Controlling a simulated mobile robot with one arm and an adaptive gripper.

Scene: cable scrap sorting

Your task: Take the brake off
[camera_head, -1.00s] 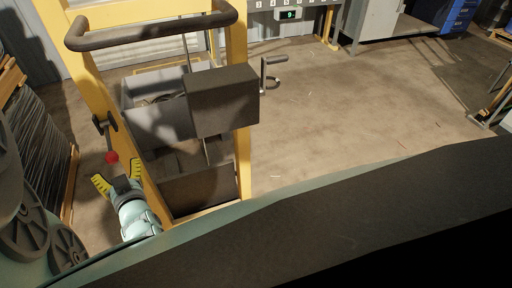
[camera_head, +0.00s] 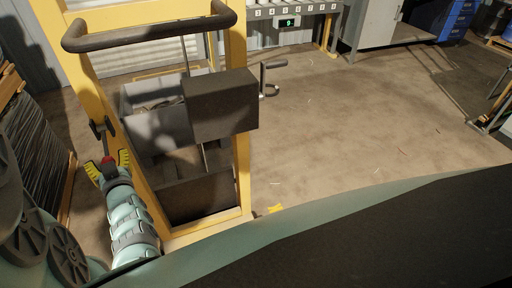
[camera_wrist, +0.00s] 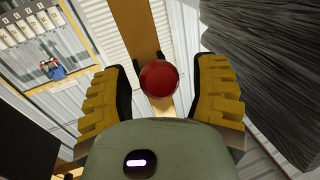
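A yellow-framed cart (camera_head: 243,165) with a dark handlebar (camera_head: 150,36) stands in front of me. On its left post is a dark brake lever (camera_head: 97,128) ending in a red knob (camera_head: 107,160). The red knob also shows in the wrist view (camera_wrist: 159,78), near the middle. My gripper (camera_head: 108,165) has yellow ridged fingers, spread open, one on each side of the knob. In the wrist view my gripper (camera_wrist: 160,92) shows gaps between the knob and both fingers. The knob hides most of the lever behind it there.
Grey bins (camera_head: 158,128) and a dark box (camera_head: 220,103) sit within the cart frame. A dark wrapped stack (camera_head: 38,150) stands close on the left. A roller conveyor (camera_head: 290,10) and a grey cabinet (camera_head: 375,22) are at the back. The floor right of the cart is clear.

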